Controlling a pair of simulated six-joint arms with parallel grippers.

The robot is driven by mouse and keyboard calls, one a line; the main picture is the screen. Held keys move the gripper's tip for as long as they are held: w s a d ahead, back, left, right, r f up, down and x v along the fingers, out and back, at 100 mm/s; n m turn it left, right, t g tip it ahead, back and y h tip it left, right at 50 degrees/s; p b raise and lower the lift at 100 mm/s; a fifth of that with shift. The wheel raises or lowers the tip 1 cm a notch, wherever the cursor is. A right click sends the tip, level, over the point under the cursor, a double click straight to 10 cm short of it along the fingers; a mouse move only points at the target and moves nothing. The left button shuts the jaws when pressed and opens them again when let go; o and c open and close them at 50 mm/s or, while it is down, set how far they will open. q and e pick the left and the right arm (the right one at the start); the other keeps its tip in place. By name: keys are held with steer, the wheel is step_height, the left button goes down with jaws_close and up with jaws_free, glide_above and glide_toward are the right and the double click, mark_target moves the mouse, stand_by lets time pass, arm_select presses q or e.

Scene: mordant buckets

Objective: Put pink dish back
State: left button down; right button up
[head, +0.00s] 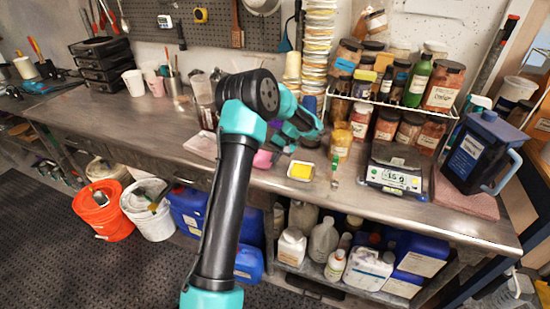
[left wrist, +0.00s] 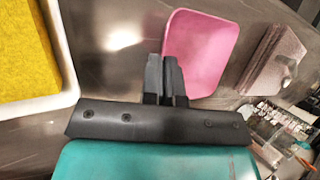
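The pink dish (head: 263,159) is small, mostly hidden behind my left arm in the head view. In the left wrist view the pink dish (left wrist: 208,45) shows as a shallow rounded square. My left gripper (left wrist: 165,68) is at its near left edge, its fingers close together with the thin rim between them. In the head view my left gripper (head: 283,143) is low over the bench. I cannot tell whether the dish touches the bench. My right gripper is in neither view.
A white dish with a yellow block (head: 301,171) sits right of the gripper; its white rim (left wrist: 62,95) is close in the wrist view. A scale (head: 398,182), jar rack (head: 390,105) and blue jug (head: 478,150) stand further right. A pale pink mat (head: 201,147) lies left.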

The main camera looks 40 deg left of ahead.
arm_select(q)
steer(key=shift+f, duration=0.2)
steer(key=c, duration=1.3)
jaws_free()
steer(key=shift+s+f, duration=0.1)
steer(key=shift+f, duration=0.05)
steer(key=shift+d, duration=0.1)
steer(key=shift+d+f, duration=0.1)
steer(key=shift+c, duration=0.6)
